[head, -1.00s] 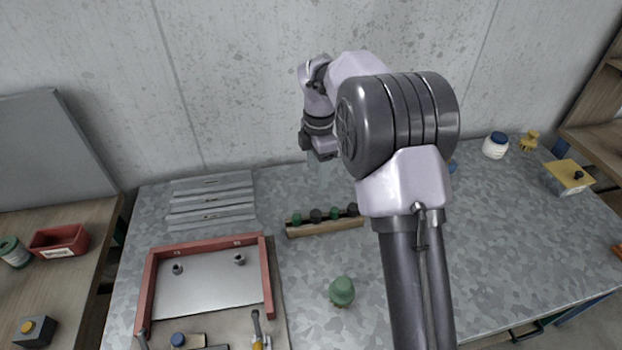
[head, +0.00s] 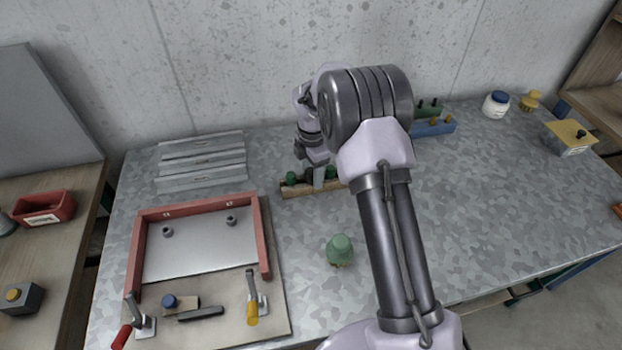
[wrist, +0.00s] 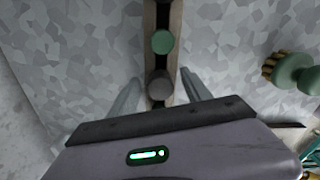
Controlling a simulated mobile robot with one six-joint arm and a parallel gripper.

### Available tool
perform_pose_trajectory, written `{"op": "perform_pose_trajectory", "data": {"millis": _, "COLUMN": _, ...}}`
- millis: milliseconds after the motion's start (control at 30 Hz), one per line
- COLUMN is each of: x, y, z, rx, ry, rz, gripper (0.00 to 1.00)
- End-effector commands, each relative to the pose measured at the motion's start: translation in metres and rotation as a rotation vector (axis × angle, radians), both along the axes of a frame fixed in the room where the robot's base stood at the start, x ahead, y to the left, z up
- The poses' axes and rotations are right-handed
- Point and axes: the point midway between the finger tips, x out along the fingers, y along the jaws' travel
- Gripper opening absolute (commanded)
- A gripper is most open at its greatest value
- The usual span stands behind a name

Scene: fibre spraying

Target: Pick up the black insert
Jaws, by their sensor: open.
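A wooden rack (head: 300,191) holds a row of green and black round-topped inserts. A black insert (wrist: 158,84) shows dark grey in the wrist view, low in the row, between the two fingers. My gripper (wrist: 160,78) is open, with one finger on each side of the rack; no contact with the black insert shows. In the head view my gripper (head: 317,180) is down at the rack, and my arm hides the rack's right end.
Green and blue racks (head: 434,128) stand behind right. The bench's right middle is clear.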

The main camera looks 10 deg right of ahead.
Motion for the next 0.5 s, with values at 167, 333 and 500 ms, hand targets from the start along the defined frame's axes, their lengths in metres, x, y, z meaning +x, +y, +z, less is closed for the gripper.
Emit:
{"op": "perform_pose_trajectory", "data": {"millis": 167, "x": 0.0004, "y": 0.0001, "z": 0.0021, "rx": 0.001, "ry": -0.002, "rz": 0.000, "gripper": 0.53}}
{"op": "perform_pose_trajectory", "data": {"millis": 333, "x": 0.0004, "y": 0.0002, "z": 0.0022, "rx": 0.000, "ry": -0.001, "rz": -0.001, "gripper": 0.20}}
{"op": "perform_pose_trajectory", "data": {"millis": 500, "x": 0.0004, "y": 0.0002, "z": 0.0023, "rx": 0.000, "ry": -0.001, "rz": -0.001, "gripper": 0.00}}
